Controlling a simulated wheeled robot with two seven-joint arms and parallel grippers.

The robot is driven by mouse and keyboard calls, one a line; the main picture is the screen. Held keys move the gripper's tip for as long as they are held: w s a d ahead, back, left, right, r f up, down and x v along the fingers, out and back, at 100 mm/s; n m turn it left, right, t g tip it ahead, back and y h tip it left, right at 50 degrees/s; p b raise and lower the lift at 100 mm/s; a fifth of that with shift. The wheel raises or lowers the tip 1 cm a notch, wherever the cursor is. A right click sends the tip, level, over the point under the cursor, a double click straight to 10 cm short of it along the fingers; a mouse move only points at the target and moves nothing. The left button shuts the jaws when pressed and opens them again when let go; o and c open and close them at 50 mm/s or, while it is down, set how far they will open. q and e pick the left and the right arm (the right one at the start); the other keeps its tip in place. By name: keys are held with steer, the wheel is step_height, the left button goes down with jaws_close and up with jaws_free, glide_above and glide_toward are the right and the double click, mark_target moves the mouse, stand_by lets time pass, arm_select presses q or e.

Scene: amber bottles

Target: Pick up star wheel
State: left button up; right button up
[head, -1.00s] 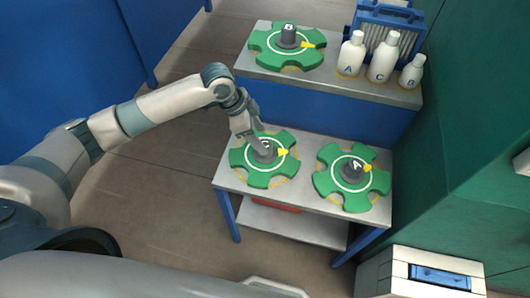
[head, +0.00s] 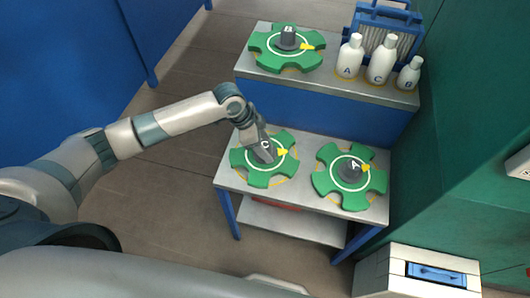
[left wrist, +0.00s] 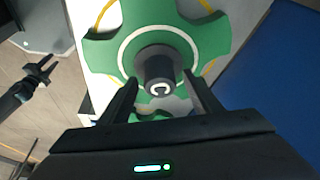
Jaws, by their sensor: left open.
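Three green star wheels with grey hubs and yellow arrows are in the head view. Star wheel C (head: 282,170) lies at the left of the lower metal table, star wheel A (head: 331,186) lies to its right, and star wheel B (head: 264,42) lies on the higher bench behind. My left gripper (head: 262,150) is at the hub of wheel C. In the left wrist view, wheel C (left wrist: 205,40) fills the top middle, and the open fingers of my left gripper (left wrist: 158,97) stand on either side of its hub, marked C. Whether they touch it is unclear.
White bottles (head: 382,60) labelled A, C and B stand on the upper bench's right, before a blue-framed rack (head: 393,30). A green wall (head: 440,150) closes off the right. A white box (head: 420,275) stands at lower right. The lower table (head: 310,200) has a shelf beneath.

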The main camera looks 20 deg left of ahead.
steer(key=shift+d, duration=0.25)
arm_select(q)
steer(key=c, duration=1.4)
steer(key=shift+r, duration=0.1)
arm_select(e)
steer(key=shift+d, duration=0.1)
arm_select(q)
steer(key=shift+r, duration=0.1)
